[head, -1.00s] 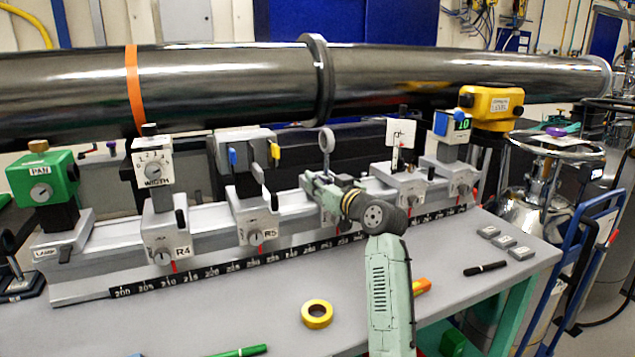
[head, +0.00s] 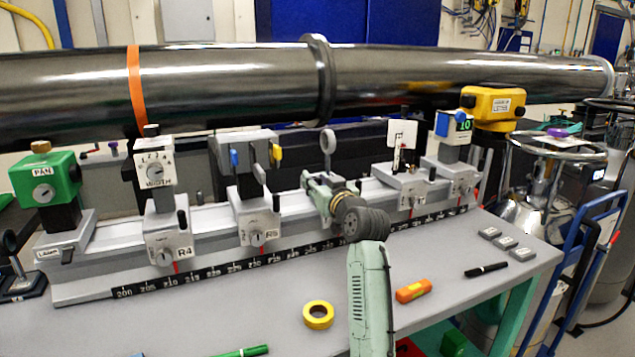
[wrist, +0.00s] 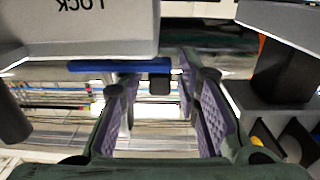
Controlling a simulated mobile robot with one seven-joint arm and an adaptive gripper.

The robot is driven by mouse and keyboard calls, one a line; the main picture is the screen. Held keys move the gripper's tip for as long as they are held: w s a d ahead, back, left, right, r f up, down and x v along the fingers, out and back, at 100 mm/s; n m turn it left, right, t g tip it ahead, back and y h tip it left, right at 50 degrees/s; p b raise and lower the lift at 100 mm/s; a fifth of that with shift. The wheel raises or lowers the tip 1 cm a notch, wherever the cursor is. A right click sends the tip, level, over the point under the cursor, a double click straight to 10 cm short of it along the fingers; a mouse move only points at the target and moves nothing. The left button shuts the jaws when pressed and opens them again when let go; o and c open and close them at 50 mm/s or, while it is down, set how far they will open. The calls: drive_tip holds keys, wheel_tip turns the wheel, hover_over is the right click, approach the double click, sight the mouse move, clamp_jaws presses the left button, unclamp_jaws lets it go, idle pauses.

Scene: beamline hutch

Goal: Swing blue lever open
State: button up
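A blue lever (head: 234,158) hangs on the left front of the grey box-topped unit (head: 246,140) on the rail. In the wrist view a blue bar (wrist: 118,66), which looks like this lever, lies crosswise below a pale box marked LOCK (wrist: 80,25). My gripper (head: 308,182) is right of the unit. In the wrist view my gripper (wrist: 160,92) is open, its purple-padded fingers apart. The bar's right end shows in the gap, but I cannot tell its depth or any contact.
A yellow lever (head: 276,152) hangs on the same unit's right side. A ring on a post (head: 327,141) stands close behind my gripper. The WIDTH unit (head: 154,170) is to the left. Yellow tape (head: 318,315) and an orange tool (head: 413,291) lie on the bench in front.

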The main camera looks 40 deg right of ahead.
drive_tip(key=shift+o, duration=0.2)
drive_tip(key=v, duration=1.2)
drive_tip(key=shift+f, duration=0.1)
